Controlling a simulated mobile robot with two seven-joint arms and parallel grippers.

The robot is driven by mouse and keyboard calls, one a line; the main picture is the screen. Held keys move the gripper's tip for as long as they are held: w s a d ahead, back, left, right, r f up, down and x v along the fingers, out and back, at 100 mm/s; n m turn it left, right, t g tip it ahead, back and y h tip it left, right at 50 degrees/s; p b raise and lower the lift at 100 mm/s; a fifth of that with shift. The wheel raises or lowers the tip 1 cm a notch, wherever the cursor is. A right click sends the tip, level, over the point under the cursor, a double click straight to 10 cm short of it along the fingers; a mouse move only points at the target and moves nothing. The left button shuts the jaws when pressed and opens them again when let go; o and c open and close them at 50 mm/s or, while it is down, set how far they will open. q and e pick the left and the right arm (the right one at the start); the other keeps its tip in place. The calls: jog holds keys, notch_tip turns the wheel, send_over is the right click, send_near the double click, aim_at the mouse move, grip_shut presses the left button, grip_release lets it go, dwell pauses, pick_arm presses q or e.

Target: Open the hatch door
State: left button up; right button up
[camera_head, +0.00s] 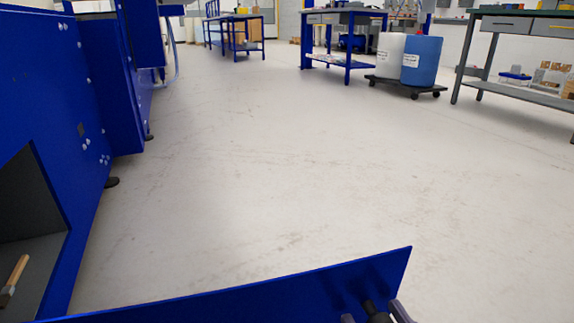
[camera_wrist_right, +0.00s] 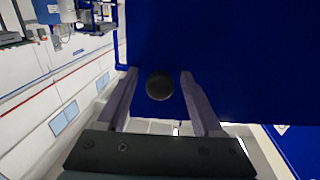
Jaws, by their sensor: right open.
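The hatch door (camera_head: 300,291) is a flat blue panel at the bottom of the head view. It stands out from the blue machine, at an angle to its side, with a dark opening (camera_head: 25,195) visible at the left. In the right wrist view the door (camera_wrist_right: 220,55) fills much of the upper picture. A round dark knob (camera_wrist_right: 159,86) sits on it. My right gripper (camera_head: 373,312) is at the door's right end; in the wrist view its open fingers (camera_wrist_right: 158,76) are on either side of the knob, with visible gaps. My left gripper is not in view.
The blue machine (camera_head: 45,85) lines the left side. A wooden-handled tool (camera_head: 16,277) lies in its opening. The pale floor (camera_head: 300,150) is clear in the middle. Workbenches (camera_head: 520,28) and a blue drum (camera_head: 421,60) on a dolly stand far back right.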

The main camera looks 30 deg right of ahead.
jog(key=shift+s, duration=0.1)
jog(key=p+v, duration=0.1)
jog(key=v, duration=0.8)
jog(key=shift+s, duration=0.35)
